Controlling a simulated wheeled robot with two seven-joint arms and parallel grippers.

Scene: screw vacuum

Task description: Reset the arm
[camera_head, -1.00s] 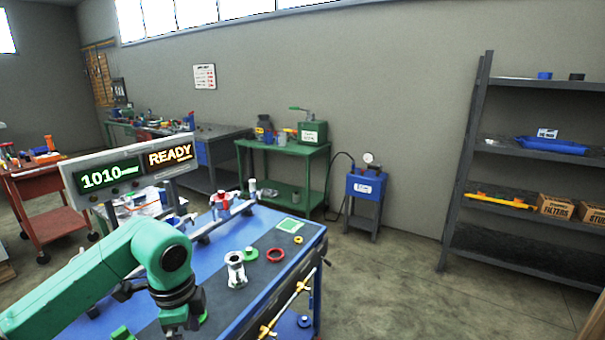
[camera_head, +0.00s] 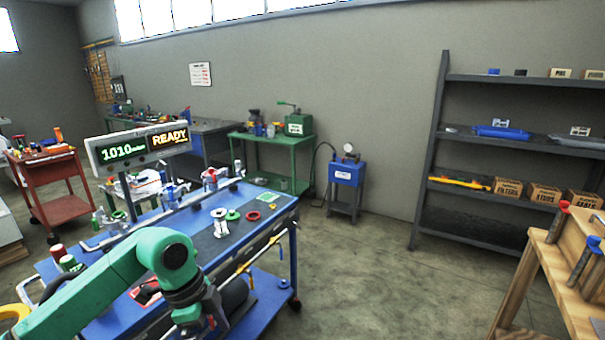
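My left arm (camera_head: 165,255) is green with dark joints and comes in from the lower left. It reaches over the near side of the blue workbench (camera_head: 262,212). Its gripper is cut off at the bottom edge of the picture, so its fingers cannot be made out. No held object shows. My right arm and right gripper are out of view. On the bench behind the arm stand a white metal fitting (camera_head: 220,223), a green disc (camera_head: 233,215) and a red ring (camera_head: 252,216). A display (camera_head: 138,147) at the bench's back reads 1010 and READY.
A wooden bench (camera_head: 560,275) with clamps is at the right edge. Dark shelves (camera_head: 430,150) hold boxes and a blue tray. A blue pump unit (camera_head: 346,173) and a green table (camera_head: 268,137) stand along the wall. The floor (camera_head: 385,275) in the middle is clear.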

